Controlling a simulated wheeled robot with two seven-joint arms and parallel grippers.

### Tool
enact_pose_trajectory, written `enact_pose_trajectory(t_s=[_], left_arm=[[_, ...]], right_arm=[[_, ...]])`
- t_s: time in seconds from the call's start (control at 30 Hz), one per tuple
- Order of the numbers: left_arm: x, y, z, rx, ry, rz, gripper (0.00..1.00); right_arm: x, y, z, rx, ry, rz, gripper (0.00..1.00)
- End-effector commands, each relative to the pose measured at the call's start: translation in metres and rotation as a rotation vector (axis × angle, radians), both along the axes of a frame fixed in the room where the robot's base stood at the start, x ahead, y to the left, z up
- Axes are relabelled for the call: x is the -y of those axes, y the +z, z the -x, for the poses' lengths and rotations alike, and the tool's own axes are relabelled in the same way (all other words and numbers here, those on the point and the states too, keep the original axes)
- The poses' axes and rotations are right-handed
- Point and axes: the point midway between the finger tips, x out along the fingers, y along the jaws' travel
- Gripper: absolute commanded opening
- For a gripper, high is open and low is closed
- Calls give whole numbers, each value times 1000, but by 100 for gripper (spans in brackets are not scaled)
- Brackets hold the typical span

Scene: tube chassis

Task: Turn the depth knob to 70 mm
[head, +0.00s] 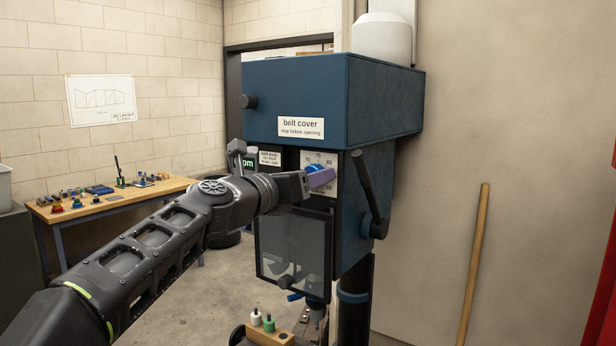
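The depth knob (314,168) is blue and sits on a pale dial plate (332,160) on the front of the blue drill press head. Numbers such as 70, 75 and 80 show around the dial's upper part; the lower part is partly covered. My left gripper (304,182) is at the knob, its grey finger reaching in from the left. The knob's pointer is not clearly readable. My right gripper is out of view.
A belt cover (390,95) juts out above the dial, with a dark lever (368,190) to its right. A clear guard (292,245) hangs below. A wooden block with small bottles (268,322) is underneath. A workbench (115,203) stands far left.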

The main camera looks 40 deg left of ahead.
Motion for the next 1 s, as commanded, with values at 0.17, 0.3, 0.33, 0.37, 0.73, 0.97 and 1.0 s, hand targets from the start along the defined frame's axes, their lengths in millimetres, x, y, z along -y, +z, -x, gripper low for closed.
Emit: enact_pose_trajectory(t_s=[0.17, 0.3, 0.33, 0.37, 0.73, 0.97, 1.0], left_arm=[[0, 0, 0, 0, 0, 0, 58], [0, 0, 0, 0, 0, 0, 46], [0, 0, 0, 0, 0, 0, 44], [0, 0, 0, 0, 0, 0, 41], [0, 0, 1, 0, 0, 0, 11], [0, 0, 1, 0, 0, 0, 0], [0, 0, 1, 0, 0, -1, 0]], right_arm=[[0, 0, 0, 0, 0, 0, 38], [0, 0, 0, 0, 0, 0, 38], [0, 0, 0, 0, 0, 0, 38], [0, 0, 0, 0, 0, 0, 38], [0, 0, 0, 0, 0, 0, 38], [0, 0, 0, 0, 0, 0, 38], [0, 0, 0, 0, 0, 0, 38]])
